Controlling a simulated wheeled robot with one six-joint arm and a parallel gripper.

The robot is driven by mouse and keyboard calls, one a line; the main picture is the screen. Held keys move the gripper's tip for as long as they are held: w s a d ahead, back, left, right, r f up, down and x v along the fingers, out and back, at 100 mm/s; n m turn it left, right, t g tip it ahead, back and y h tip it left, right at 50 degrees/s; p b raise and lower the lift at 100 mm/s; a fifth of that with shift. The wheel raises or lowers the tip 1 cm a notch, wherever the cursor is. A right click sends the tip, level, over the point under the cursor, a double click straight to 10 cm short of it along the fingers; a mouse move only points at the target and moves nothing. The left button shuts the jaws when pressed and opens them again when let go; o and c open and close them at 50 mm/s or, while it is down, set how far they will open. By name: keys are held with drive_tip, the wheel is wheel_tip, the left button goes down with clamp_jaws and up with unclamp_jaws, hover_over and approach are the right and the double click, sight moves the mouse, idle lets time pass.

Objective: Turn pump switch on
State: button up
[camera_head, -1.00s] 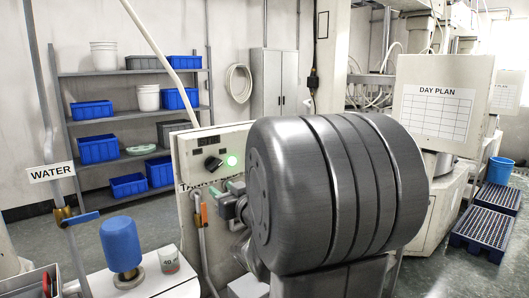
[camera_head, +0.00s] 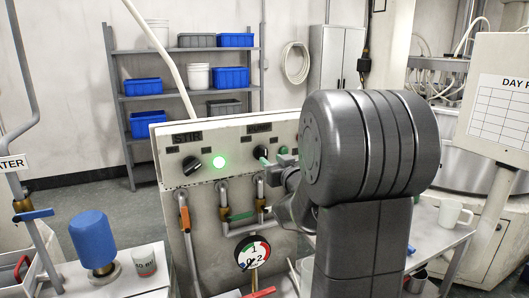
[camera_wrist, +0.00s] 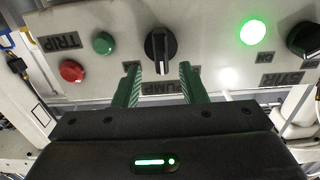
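The pump switch, a black rotary knob (camera_wrist: 160,48) with a pale pointer line, sits on the cream control panel in the wrist view. The "PUMP" label (camera_wrist: 161,87) shows partly between my fingers. The knob's pointer stands about vertical in that view, which is upside down. My gripper (camera_wrist: 160,72) is open, with one green finger on each side below the knob; I cannot tell whether either touches it. In the head view, my gripper (camera_head: 273,157) is at the panel (camera_head: 175,181), and my arm hides much of the panel's right part.
The "STIR" knob (camera_head: 192,165) and a lit green lamp (camera_head: 219,161) sit left of my gripper. A red button (camera_wrist: 72,71) and a green button (camera_wrist: 103,43) are near the "TRIP" label. Pipes with an orange lever (camera_head: 184,218) and a gauge (camera_head: 251,252) are below.

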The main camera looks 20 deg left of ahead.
sight(266, 155)
drive_tip(key=shift+p+x, duration=0.7)
drive_tip(key=shift+x, duration=2.5)
drive_tip(key=shift+s, duration=0.1)
clamp_jaws()
